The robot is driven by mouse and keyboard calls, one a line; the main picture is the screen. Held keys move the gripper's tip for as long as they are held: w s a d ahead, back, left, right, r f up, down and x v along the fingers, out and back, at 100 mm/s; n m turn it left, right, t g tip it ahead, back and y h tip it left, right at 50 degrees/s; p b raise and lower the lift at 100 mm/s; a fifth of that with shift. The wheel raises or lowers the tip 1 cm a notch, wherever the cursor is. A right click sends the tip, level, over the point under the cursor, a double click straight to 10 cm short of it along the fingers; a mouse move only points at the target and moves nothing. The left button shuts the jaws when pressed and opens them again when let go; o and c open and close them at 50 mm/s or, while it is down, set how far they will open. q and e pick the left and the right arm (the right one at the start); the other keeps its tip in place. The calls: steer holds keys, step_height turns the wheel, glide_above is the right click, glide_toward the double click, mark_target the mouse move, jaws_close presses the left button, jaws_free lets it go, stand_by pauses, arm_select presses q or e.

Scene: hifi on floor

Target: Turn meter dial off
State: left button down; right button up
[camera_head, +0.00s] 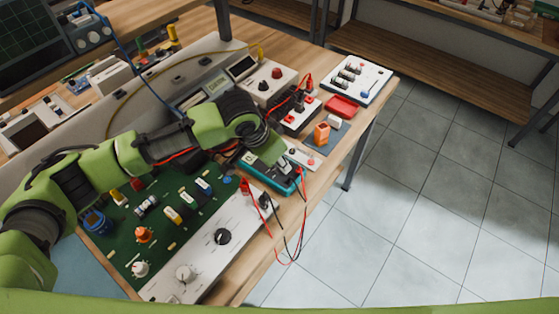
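A teal-edged meter (258,179) lies on the wooden bench, to the right of the green circuit board. Red and black leads run near its right end. My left arm reaches in from the left, and my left gripper (281,165) is right over the meter. The gripper covers most of the meter's face, so its dial and setting are hidden. I cannot tell whether the fingers touch the dial, or whether they are open or shut. My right gripper is not in view.
An orange block (322,133), a red tray (342,106) and boxes with knobs (268,82) crowd the bench behind. Leads hang over its front edge. The tiled floor (400,220) at right is clear.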

arm_select(q)
steer(key=shift+r+p, duration=0.15)
steer(key=shift+p, duration=0.25)
steer(key=n+y+p, duration=0.1)
steer(key=n+p, duration=0.2)
steer(key=p, duration=0.1)
steer(key=n+t+y+p, duration=0.1)
steer(key=n+p, duration=0.2)
steer(key=p, duration=0.1)
steer(key=shift+s+d+r, duration=0.1)
steer(key=shift+s+d, duration=0.05)
steer(key=shift+s, duration=0.05)
steer(key=shift+n+y+p, duration=0.4)
steer(key=shift+n+p, duration=0.9)
steer(key=shift+p, duration=0.05)
steer(key=shift+w+f, duration=0.1)
steer(key=shift+f, duration=0.1)
steer(key=shift+n, duration=0.3)
steer(key=c, duration=1.9)
jaws_free()
